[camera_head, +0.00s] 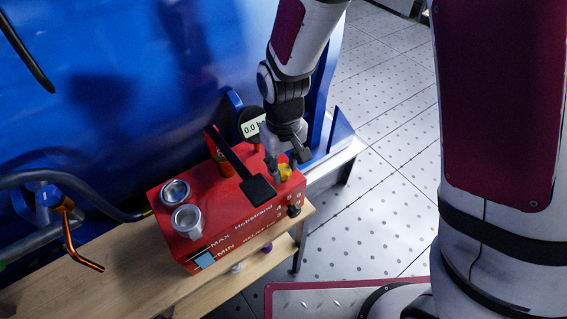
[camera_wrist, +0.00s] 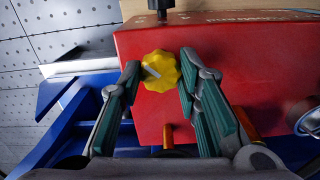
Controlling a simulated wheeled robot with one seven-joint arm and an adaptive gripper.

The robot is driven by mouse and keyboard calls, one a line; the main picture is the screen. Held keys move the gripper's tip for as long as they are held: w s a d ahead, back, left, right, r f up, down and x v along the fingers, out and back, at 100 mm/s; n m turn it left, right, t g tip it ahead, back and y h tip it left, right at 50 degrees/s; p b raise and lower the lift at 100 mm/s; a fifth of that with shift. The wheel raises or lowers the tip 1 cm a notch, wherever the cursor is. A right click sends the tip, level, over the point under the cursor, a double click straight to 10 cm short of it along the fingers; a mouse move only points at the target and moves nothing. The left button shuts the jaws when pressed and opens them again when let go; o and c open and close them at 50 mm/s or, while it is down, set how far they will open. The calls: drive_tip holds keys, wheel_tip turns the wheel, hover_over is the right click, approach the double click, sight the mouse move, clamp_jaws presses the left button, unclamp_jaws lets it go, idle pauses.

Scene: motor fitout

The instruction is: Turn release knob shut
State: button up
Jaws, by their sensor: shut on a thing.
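The release knob (camera_wrist: 159,70) is yellow with a scalloped rim and a pale pointer line, set on the red pump unit (camera_wrist: 230,70). In the wrist view my gripper (camera_wrist: 160,75) has its teal-padded fingers on either side of the knob, shut on it. In the head view my gripper (camera_head: 285,158) is at the right end of the red unit (camera_head: 222,222), over the yellow knob (camera_head: 285,172), which it partly hides. The pointer line on the knob slants toward the upper left in the wrist view.
A gauge reading 0.0 (camera_head: 252,127) and a black-ended lever (camera_head: 257,188) stand close to my gripper. Two round metal caps (camera_head: 187,220) are on the unit's left. The unit rests on a wooden bench (camera_head: 130,270) beside a large blue tank (camera_head: 130,80). Tiled floor lies right.

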sight(283, 169)
drive_tip(key=m+p, duration=0.3)
drive_tip(key=m, duration=0.2)
drive_tip(key=shift+r, duration=0.1)
drive_tip(key=shift+m+p, duration=1)
drive_tip(key=shift+m, duration=1.1)
drive_tip(key=o, duration=1.1)
drive_tip(key=shift+o, duration=0.2)
wheel_tip(283, 169, up, 12)
